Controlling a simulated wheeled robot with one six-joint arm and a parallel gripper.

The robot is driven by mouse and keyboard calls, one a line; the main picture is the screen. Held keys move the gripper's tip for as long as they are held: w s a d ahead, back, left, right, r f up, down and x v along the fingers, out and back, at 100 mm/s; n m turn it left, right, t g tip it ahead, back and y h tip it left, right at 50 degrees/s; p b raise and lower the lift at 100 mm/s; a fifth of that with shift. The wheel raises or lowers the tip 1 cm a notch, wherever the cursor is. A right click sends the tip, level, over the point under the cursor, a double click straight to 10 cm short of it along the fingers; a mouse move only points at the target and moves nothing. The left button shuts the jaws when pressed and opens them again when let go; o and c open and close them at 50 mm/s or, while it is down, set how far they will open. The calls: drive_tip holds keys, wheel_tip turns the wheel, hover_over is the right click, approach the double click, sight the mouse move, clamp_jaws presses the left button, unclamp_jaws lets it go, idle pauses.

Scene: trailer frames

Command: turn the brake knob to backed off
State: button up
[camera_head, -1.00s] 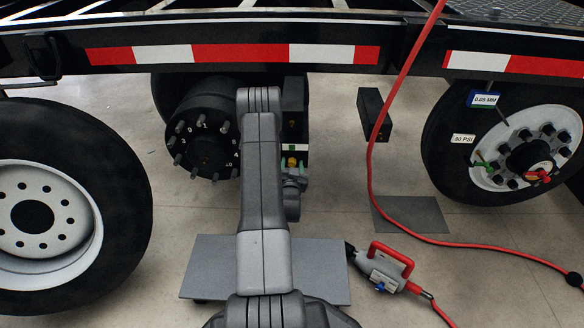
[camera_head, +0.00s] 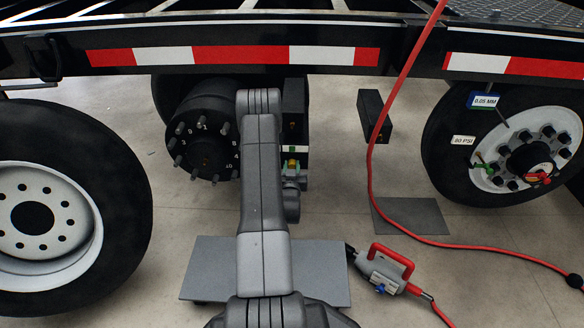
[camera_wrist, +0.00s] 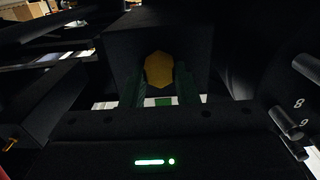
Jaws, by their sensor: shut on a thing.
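The brake knob is a yellow, many-sided knob (camera_wrist: 159,70) on the face of a dark box (camera_wrist: 190,40) in the wrist view. My gripper (camera_wrist: 160,88) has its two greenish fingers on either side of the knob and is shut on it. A small green mark (camera_wrist: 163,102) shows between the fingers. The knob's dial marking cannot be read.
The black hub (camera_head: 205,130) with studs and numbers stands just left of my arm. A second black box (camera_head: 376,115) hangs to the right, with a red hose (camera_head: 371,180) in front. A grey-and-red tool (camera_head: 385,270) lies by a grey plate (camera_head: 215,265).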

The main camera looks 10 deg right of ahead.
drive_tip(key=o, duration=1)
drive_tip(key=shift+s, duration=0.15)
drive_tip(key=s+a+p, duration=0.2)
drive_tip(key=s+p, duration=0.1)
drive_tip(key=s, duration=1)
drive_tip(key=shift+s+a+p, duration=0.2)
drive_tip(key=shift+a+p, duration=0.1)
drive_tip(key=shift+a, duration=0.1)
drive_tip(key=w+d+b, duration=0.1)
drive_tip(key=w, duration=0.3)
drive_tip(key=w+d+b, duration=0.1)
drive_tip(key=w, duration=0.4)
drive_tip(key=w+d+b, duration=0.1)
drive_tip(key=w, duration=0.4)
drive_tip(key=shift+b, duration=0.4)
drive_tip(key=shift+s+m, duration=0.15)
drive_tip(key=shift+m, duration=0.15)
